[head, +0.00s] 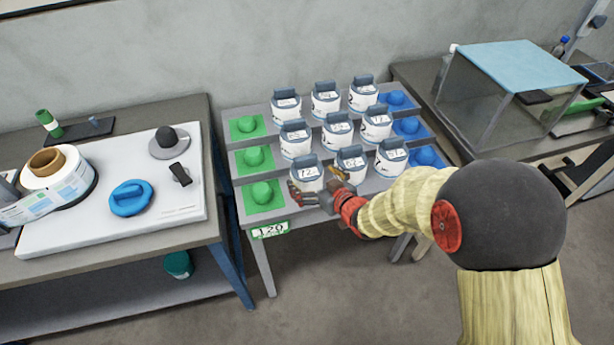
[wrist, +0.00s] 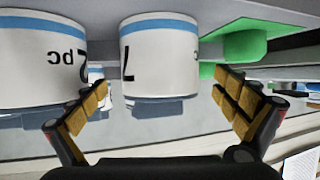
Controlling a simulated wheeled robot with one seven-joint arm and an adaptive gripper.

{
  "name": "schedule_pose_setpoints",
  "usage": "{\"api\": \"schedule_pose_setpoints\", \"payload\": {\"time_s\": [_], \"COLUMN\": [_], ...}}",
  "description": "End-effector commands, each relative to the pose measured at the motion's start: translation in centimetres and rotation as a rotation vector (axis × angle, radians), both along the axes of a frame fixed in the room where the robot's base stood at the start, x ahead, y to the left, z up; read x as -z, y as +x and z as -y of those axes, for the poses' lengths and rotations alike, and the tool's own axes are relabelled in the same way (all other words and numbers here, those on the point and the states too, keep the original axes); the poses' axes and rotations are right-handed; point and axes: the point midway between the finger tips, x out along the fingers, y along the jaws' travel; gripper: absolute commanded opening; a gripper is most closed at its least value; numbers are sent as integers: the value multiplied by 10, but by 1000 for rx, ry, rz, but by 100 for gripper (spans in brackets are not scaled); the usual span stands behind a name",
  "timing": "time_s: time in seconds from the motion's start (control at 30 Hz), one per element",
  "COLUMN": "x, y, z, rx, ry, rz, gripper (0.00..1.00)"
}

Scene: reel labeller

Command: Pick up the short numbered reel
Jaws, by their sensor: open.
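Several white reels with blue-grey tops and black print stand in three rows on a stepped grey rack. The front-left reel (head: 307,174) reads something like "72". My gripper (head: 318,187) is open just in front of it. In the wrist view, which looks upside down, this reel (wrist: 160,55) shows a "7" between my spread fingers (wrist: 163,87), with no clear contact. I cannot tell which reel is the short numbered one.
Green pads with domes (head: 262,195) line the rack's left side and blue ones (head: 426,156) its right. A green "120" sign (head: 270,230) hangs at the front. A label-roll bench (head: 200,235) stands left, a clear box (head: 510,90) right.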

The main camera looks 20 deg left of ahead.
Motion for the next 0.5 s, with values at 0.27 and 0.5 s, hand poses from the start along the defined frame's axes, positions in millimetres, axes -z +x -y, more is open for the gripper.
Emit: {"api": "schedule_pose_setpoints", "payload": {"time_s": [0.27, 0.5], "x": [14, 13], "y": [19, 20], "z": [-21, -21], "rx": [0, 1], "ry": [-1, -1], "rz": [-1, 0], "gripper": [99, 99]}}
